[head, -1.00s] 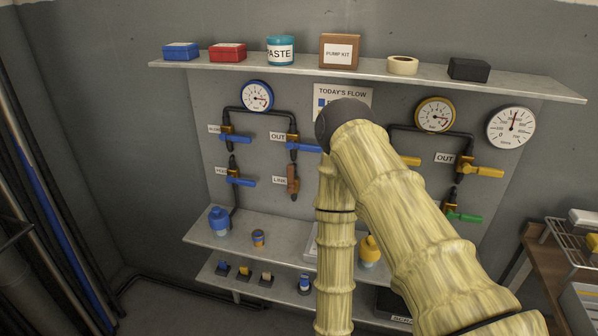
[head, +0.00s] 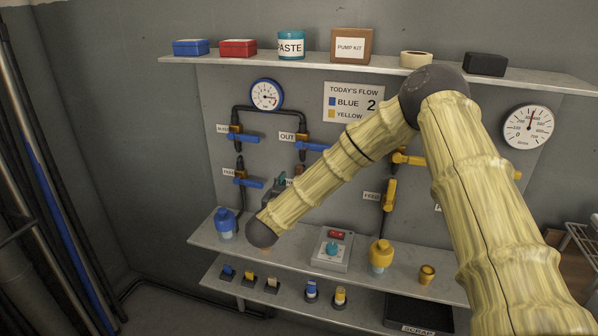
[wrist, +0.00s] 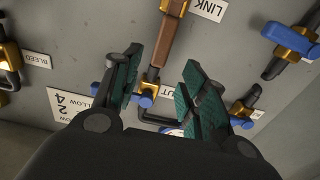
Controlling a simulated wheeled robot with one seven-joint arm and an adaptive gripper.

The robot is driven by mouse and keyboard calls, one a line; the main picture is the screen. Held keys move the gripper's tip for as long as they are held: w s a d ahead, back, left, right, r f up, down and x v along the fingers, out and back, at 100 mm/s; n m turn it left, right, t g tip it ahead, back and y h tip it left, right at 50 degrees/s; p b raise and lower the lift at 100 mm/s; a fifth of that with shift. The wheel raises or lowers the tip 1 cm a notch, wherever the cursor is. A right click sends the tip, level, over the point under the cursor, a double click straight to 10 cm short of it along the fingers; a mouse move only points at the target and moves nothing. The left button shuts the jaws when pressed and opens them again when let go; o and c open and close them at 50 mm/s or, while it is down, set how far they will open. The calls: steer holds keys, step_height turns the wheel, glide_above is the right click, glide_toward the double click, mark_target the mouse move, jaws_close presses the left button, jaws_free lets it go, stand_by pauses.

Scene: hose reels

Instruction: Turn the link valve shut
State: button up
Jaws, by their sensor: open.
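The link valve has a brown bar handle (wrist: 164,42) on a brass body, in line with its pipe, next to a LINK label (wrist: 208,8) in the wrist view. My gripper (wrist: 161,62) is open, with its teal-padded fingers on either side of the handle's line. I see bare space between each finger and the handle; I cannot tell how deep the handle sits between them. In the head view my gripper (head: 277,186) is at the link valve, and my arm hides most of both.
Blue-handled valves (head: 243,138) sit close above and left of the link valve. A lower shelf holds a blue bottle (head: 225,224), a box with a teal button (head: 331,249) and a yellow bottle (head: 380,256). A sign reads TODAY'S FLOW (head: 353,102).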

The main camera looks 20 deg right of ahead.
mark_target(298, 172)
steer(key=p+x, duration=0.2)
steer(key=x, duration=0.6)
steer(key=shift+w+d, duration=0.25)
steer(key=shift+c, duration=0.4)
jaws_close()
